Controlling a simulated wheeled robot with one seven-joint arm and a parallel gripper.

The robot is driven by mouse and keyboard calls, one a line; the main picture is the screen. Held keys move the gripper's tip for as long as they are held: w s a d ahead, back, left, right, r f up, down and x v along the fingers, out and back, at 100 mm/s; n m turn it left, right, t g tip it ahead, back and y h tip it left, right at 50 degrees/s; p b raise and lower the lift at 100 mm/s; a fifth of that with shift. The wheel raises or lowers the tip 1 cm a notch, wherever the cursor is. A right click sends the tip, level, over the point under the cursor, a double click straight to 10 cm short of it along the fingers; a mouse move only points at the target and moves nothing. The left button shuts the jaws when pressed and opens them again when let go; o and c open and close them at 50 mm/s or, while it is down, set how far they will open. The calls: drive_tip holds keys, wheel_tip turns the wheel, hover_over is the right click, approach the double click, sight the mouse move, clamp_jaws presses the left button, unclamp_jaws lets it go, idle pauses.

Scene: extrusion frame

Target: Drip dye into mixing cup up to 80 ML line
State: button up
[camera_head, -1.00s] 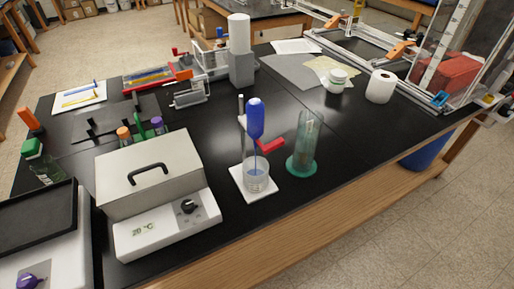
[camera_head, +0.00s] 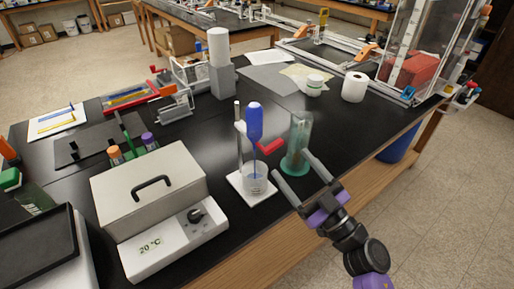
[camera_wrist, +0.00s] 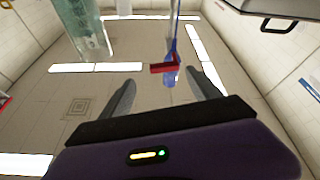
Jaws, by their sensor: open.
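A blue dropper bulb (camera_head: 255,118) hangs upright on a stand with a red lever (camera_head: 269,146). Its thin stem runs down toward the clear mixing cup (camera_head: 255,185), which sits on the white stand base (camera_head: 243,193). Bluish colour shows in the cup, but its marks are too small to read. My gripper (camera_head: 291,167) is open and empty, to the right of the cup and close to the green-based glass cylinder. In the wrist view the red lever (camera_wrist: 163,68) lies ahead between my two fingers (camera_wrist: 160,88), near a blue part of the dropper.
The green-tinted glass cylinder (camera_head: 296,145) stands just right of the dropper stand; it also shows in the wrist view (camera_wrist: 88,32). A heating box (camera_head: 148,188) with a black handle is on the left. A paper roll (camera_head: 354,87) stands farther back. The table's front edge runs below my gripper.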

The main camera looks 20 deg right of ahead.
sight(275, 148)
drive_tip(key=x, duration=0.5)
drive_tip(key=p+x, duration=0.1)
drive_tip(key=x, duration=0.2)
drive_tip(key=shift+s+a, duration=0.2)
drive_tip(key=shift+a, duration=0.2)
drive_tip(key=c, duration=1.4)
